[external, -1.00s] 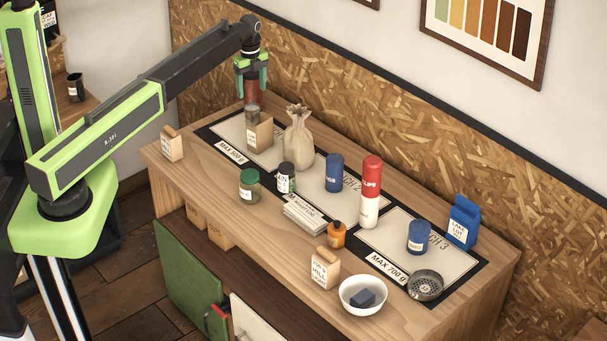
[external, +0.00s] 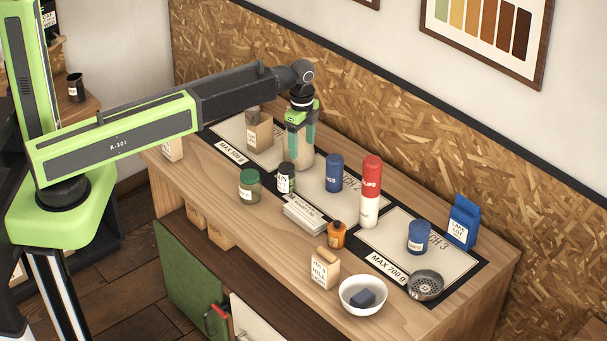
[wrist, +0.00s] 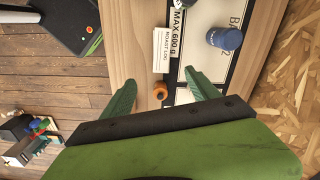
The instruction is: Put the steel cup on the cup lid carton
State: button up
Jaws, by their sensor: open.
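A grey steel cup (external: 253,116) stands upright on top of the tan cup lid carton (external: 262,137), toward its left side, at the far left of the worktop. The cup's upper part is close behind my forearm in the picture. My gripper (external: 299,148) is to the right of the cup and carton, apart from both, in front of the cloth sack in the picture. In the wrist view my gripper (wrist: 158,90) shows its two green fingers spread with nothing held between them. The cup and carton are not in the wrist view.
The pale sack (external: 306,163) is largely hidden by my gripper. A blue canister (external: 334,172), a tall red-and-white tube (external: 370,190), a green-lidded jar (external: 250,186) and an orange bottle (external: 337,235) stand around. A white bowl (external: 363,296) is at the front right.

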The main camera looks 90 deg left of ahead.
jog(key=s+d+n, duration=0.3)
jog(key=d, duration=1.8)
jog(key=s+d+n, duration=0.3)
jog(key=d, duration=1.8)
jog(key=shift+s+d+f, duration=0.1)
notch_tip(320, 180, down, 18)
jog(key=b, duration=1.8)
